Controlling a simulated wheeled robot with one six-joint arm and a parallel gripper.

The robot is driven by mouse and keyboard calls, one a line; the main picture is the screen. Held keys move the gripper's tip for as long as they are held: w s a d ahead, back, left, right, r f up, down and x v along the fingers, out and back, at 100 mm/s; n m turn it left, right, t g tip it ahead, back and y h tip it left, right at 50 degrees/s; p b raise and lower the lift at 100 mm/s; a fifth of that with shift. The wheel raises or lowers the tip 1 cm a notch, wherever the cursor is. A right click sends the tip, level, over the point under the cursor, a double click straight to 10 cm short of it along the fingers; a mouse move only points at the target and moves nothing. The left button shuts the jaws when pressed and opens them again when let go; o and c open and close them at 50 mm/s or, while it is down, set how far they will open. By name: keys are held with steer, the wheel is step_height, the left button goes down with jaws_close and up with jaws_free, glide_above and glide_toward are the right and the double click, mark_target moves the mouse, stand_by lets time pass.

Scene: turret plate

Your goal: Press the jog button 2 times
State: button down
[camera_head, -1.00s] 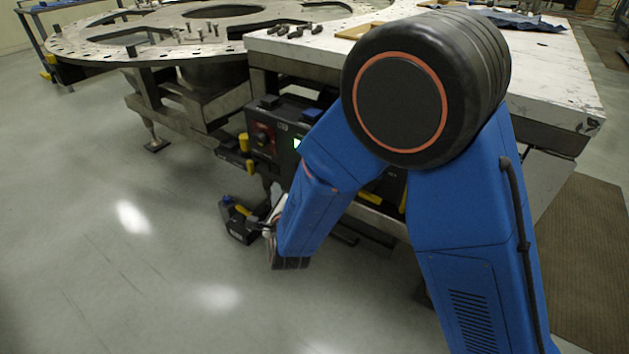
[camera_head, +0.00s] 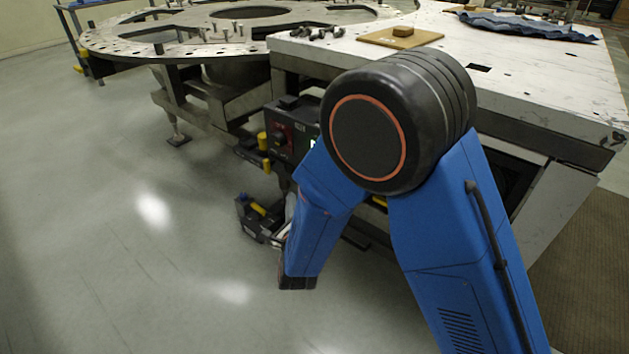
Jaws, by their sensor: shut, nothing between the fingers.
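A dark control box (camera_head: 283,135) is fixed under the near left corner of the white-topped table. It has a red part, a small lit green display and a yellow cylinder (camera_head: 263,141) at its left side. My blue forearm hides its right part. I cannot tell which part is the jog button, or whether it shows at all. A lower dark unit with a yellow part (camera_head: 258,216) shows beside my forearm. My gripper cannot be made out; my forearm appears to hide it. A pale piece beside the forearm is too small to identify.
A round metal turret plate (camera_head: 150,52) with upright bolts stands at the back left. The white table top (camera_head: 500,85) holds loose bolts (camera_head: 318,33), a tan board (camera_head: 385,40) and a blue cloth (camera_head: 525,25). The floor (camera_head: 120,240) at left is clear.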

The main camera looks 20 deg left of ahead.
steer(key=w+d, duration=0.3)
steer(key=w, duration=0.4)
steer(key=shift+w, duration=0.2)
stand_by(2.0)
steer(key=shift+w+d, duration=0.15)
steer(key=shift+w, duration=0.15)
steer(key=shift+w+d, duration=0.25)
steer(key=shift+w, duration=0.35)
stand_by(1.1)
steer(key=shift+s, duration=0.1)
steer(key=shift+s+a, duration=0.2)
steer(key=shift+s, duration=0.25)
steer(key=shift+s+a, duration=0.2)
steer(key=shift+s, duration=0.25)
steer(key=s, duration=0.1)
steer(key=s+a, duration=0.1)
steer(key=s, duration=0.1)
steer(key=s+a, duration=0.1)
steer(key=shift+s, duration=0.3)
stand_by(0.3)
